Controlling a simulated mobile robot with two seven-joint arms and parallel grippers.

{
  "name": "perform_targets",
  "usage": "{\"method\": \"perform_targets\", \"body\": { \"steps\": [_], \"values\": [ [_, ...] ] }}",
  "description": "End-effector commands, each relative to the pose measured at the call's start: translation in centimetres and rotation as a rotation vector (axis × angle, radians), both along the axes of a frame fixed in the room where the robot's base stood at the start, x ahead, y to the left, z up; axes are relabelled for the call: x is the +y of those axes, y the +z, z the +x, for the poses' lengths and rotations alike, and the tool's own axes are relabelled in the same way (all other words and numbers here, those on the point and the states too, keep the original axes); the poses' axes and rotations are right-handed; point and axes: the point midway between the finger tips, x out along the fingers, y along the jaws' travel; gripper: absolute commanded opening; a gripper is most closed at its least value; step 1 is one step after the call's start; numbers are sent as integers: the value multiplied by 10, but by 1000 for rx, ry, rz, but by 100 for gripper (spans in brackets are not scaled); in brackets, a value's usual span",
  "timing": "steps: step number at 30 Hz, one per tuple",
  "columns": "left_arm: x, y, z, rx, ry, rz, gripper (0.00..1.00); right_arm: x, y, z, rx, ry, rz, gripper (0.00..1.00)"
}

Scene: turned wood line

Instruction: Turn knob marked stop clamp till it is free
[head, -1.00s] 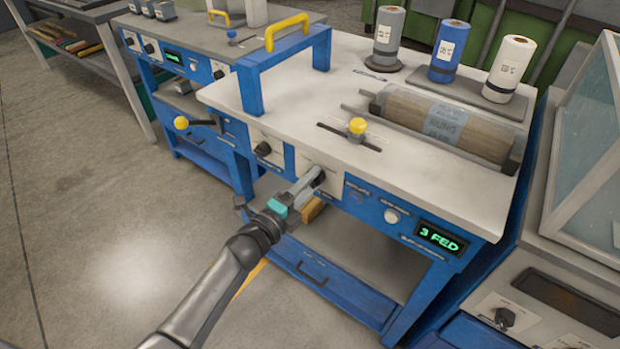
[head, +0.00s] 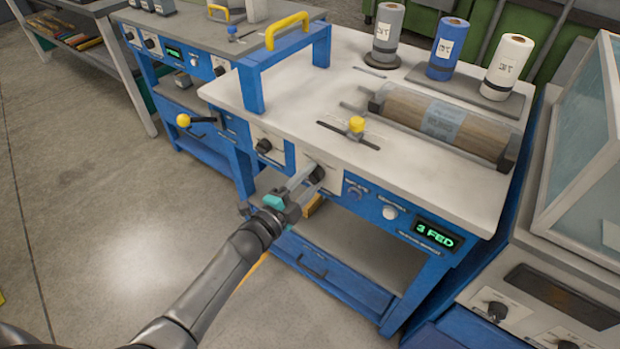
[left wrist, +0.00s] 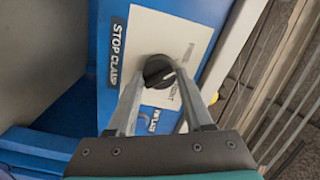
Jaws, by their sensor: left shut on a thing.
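The stop clamp knob (left wrist: 158,70) is a black round knob on a pale plate, beside a dark label reading STOP CLAMP (left wrist: 118,50). A light mark on it points toward the lower right in the left wrist view. My left gripper (left wrist: 157,82) is shut on this knob, one finger on each side. In the head view my left gripper (head: 305,182) reaches the front panel of the blue bench, and the knob (head: 317,172) is partly hidden by the fingers. The smaller lettering on the plate is only partly readable. My right gripper is not in view.
Another black knob (head: 263,146) sits left on the same panel. A white button (head: 390,212) and a display reading 3 FED (head: 434,233) are to the right. Floor is clear at left.

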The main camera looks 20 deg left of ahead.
Motion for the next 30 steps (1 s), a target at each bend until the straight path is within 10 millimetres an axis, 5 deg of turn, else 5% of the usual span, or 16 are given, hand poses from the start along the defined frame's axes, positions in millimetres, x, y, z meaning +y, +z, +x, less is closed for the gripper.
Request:
{"method": "perform_targets", "body": {
  "steps": [6, 7, 15, 30],
  "values": [
    [0, 0, 0, 2, 1, -5, 0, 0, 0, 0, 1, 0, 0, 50],
    [0, 0, 0, 2, 1, -5, 52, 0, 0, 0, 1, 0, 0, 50],
    [0, 0, 0, 1, 1, -3, 81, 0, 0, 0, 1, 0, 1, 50],
    [4, 0, 0, 1, 0, -1, 81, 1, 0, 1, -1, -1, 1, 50]
  ]
}}
